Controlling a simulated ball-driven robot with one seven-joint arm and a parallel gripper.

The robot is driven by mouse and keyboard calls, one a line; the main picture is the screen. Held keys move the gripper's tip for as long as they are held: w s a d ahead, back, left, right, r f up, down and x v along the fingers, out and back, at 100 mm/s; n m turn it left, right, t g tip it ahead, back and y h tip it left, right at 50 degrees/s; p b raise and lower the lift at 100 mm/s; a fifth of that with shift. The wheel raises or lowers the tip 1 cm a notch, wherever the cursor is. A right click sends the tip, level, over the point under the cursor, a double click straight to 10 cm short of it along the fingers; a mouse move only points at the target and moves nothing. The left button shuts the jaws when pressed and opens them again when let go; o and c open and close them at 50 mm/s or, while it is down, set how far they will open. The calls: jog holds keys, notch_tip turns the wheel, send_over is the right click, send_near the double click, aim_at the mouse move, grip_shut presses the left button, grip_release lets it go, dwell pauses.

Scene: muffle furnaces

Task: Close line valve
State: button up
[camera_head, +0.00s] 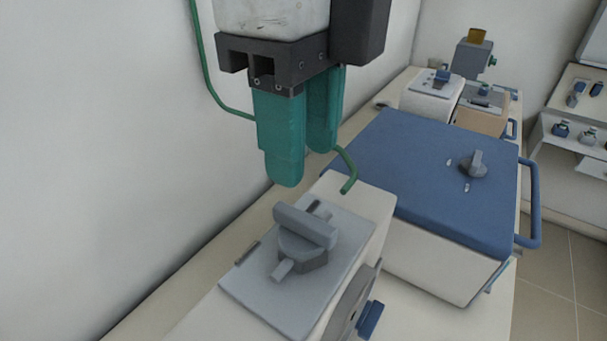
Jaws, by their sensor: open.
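A grey rotary valve (304,247) with a raised bar handle sits on a light grey plate (253,288) on top of a cream housing in the foreground. I take it for the line valve; no label is readable. Its bar slants from upper left to lower right, and a short lighter tab points to the lower left. A dark mark lies on the plate at each side of it. My gripper (304,166) has two teal fingers pointing down. It is open and empty, above and behind the valve handle, apart from it.
A blue-topped cream unit (425,170) with a grey knob (473,165) and a blue side handle (534,205) stands behind to the right. A green hose (349,172) ends near the fingers. A dark wheel (352,305) is on the housing's right side. A white wall is at left.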

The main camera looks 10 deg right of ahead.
jog(key=shift+r, duration=1.55)
jog(key=shift+f, duration=0.1)
